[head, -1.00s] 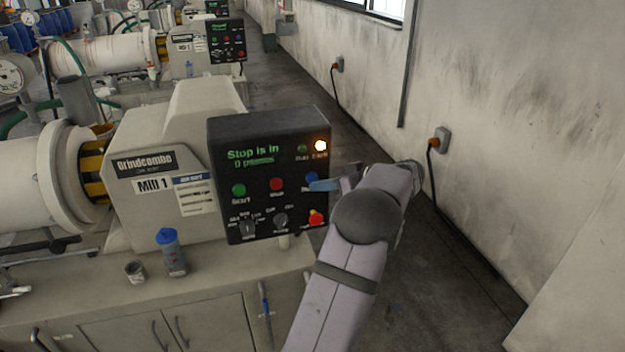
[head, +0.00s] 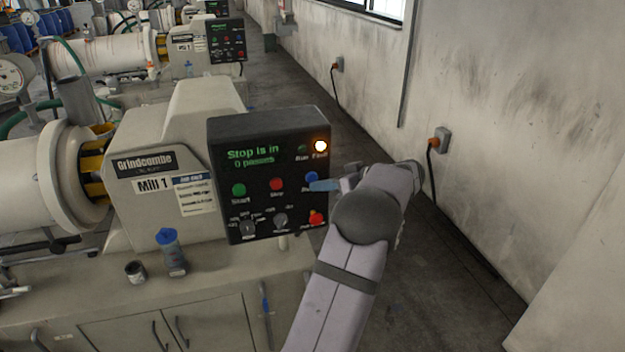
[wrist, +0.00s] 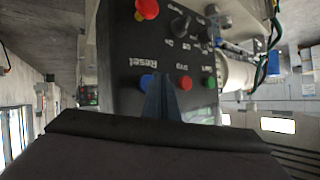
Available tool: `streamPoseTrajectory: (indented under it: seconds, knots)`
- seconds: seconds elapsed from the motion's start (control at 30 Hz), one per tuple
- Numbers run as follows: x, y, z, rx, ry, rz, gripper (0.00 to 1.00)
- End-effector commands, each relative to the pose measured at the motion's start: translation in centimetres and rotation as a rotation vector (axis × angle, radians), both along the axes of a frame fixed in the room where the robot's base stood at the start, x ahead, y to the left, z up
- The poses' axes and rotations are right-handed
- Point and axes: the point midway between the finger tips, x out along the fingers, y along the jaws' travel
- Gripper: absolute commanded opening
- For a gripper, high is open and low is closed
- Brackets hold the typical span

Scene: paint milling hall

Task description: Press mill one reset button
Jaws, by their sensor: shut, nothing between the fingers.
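The Mill 1 control panel (head: 262,215) is a dark box with a green display reading "Stop is in" and "0 passes". Its blue reset button (head: 311,177) is at the right of the button row, beside red stop (head: 277,184) and green start (head: 239,190). The fault lamp (head: 320,146) is lit. My gripper (head: 318,186) is shut and empty, its tips at the lower edge of the blue button. In the wrist view the fingers (wrist: 160,95) partly cover the blue button (wrist: 147,81), under the "Reset" label. I cannot tell whether they touch it.
A red mushroom stop knob (head: 316,217) and two rotary selectors (head: 281,222) sit below the buttons, close to my gripper. Floor right of the panel is open.

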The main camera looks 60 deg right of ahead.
Motion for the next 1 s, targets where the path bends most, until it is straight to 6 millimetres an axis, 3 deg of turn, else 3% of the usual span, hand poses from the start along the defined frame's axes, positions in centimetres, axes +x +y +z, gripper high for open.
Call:
streamPoseTrajectory:
  seconds: [1.0]
  knots:
    - [0.69, -0.69, -0.02, 0.000, 0.000, 0.000, 0.00]
